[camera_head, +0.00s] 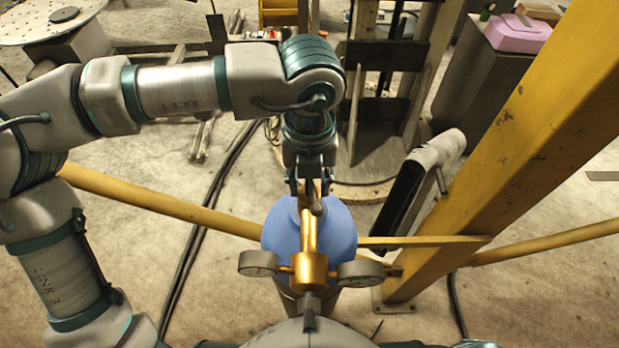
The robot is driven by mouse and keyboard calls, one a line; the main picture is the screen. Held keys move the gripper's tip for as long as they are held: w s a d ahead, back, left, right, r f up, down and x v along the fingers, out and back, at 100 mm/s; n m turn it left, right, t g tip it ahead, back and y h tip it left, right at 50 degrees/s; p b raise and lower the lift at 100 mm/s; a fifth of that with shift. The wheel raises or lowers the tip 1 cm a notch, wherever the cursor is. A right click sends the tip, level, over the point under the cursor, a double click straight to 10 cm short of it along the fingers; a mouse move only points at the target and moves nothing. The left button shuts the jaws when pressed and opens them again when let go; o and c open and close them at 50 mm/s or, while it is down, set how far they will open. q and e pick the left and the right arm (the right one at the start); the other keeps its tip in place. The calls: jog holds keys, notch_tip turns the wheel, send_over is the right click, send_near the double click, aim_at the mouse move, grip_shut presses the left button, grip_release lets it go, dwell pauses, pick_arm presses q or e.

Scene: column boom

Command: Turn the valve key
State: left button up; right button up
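A blue gas cylinder (337,230) stands upright in front of me. A brass valve body with a regulator (309,270) and two round gauges sits at its top. The valve key (313,203) seems to be the small dark and brass piece at the top of the valve; its shape is partly hidden. My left gripper (311,188) points down over it from the far side. Its two fingers are apart, one on each side of the key, with no clear grip seen. My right gripper is not in view.
A yellow post (510,150) rises on the right, with yellow rails crossing behind the cylinder. A grey padded piece (420,180) leans near the post. A pink box (517,33) stands on a dark cabinet at the back right. Cables lie on the dusty floor.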

pick_arm(q)
grip_shut()
jog(key=shift+f+m+b, duration=0.1)
jog(key=shift+m+b, duration=0.5)
jog(key=shift+m, duration=0.5)
jog(key=shift+o, duration=0.6)
grip_release()
jog(key=shift+r, duration=0.25)
notch_tip(320, 180, up, 12)
jog(key=shift+f, duration=0.15)
